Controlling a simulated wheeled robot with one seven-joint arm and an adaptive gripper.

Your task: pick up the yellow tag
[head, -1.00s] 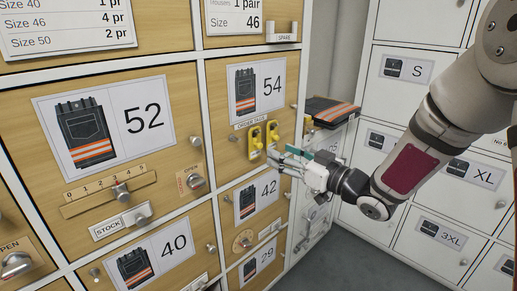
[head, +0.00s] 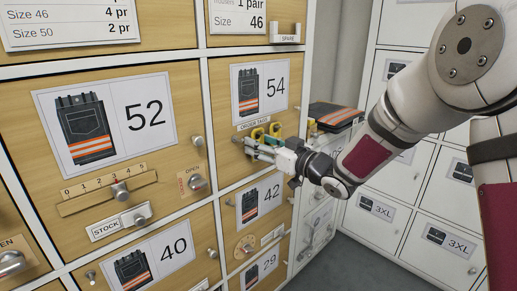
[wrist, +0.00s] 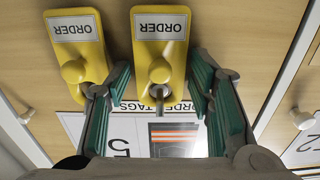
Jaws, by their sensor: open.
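Two yellow tags, each labelled ORDER, hang side by side on the "54" locker door. In the wrist view they appear upside down: one tag (wrist: 160,45) in the middle and one tag (wrist: 77,45) at the left. Each has a yellow knob; a small metal peg end shows at the middle one. My gripper (wrist: 162,80) is open, its green-lined fingers on either side of the middle tag's lower part. The left finger is close to the left tag's edge. In the head view my gripper (head: 252,146) partly covers the tags (head: 257,133).
An "ORDER TAGS" label (head: 252,122) is fixed by the tags. Knobs and latches stick out nearby, such as the "52" door's OPEN knob (head: 197,183). Folded dark trousers (head: 335,115) lie behind to the right. White lockers (head: 385,190) stand at the right.

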